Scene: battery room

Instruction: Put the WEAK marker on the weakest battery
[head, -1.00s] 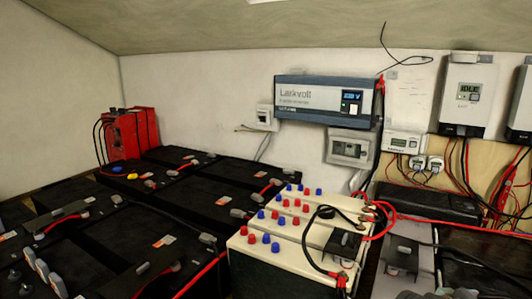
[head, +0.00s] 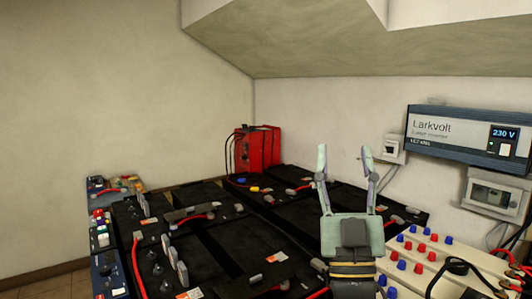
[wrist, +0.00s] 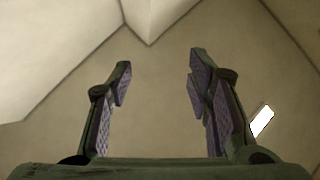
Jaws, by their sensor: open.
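My gripper (head: 345,165) is open and empty, raised with its fingers pointing up in front of the batteries. In the wrist view my gripper (wrist: 158,80) shows two spread fingers against the ceiling. Several black batteries (head: 225,240) stand in rows across the middle of the head view. White-cased batteries (head: 410,285) with red and blue caps stand at the lower right, partly behind my gripper. I cannot make out a WEAK marker. No charge reading is legible on any battery.
A red unit (head: 256,150) with black cables stands at the back corner. An inverter (head: 470,135) reading 230 V and a grey box (head: 494,195) hang on the right wall. Small coloured items (head: 115,185) lie at the left. Cables run over the batteries. Floor (head: 50,285) shows lower left.

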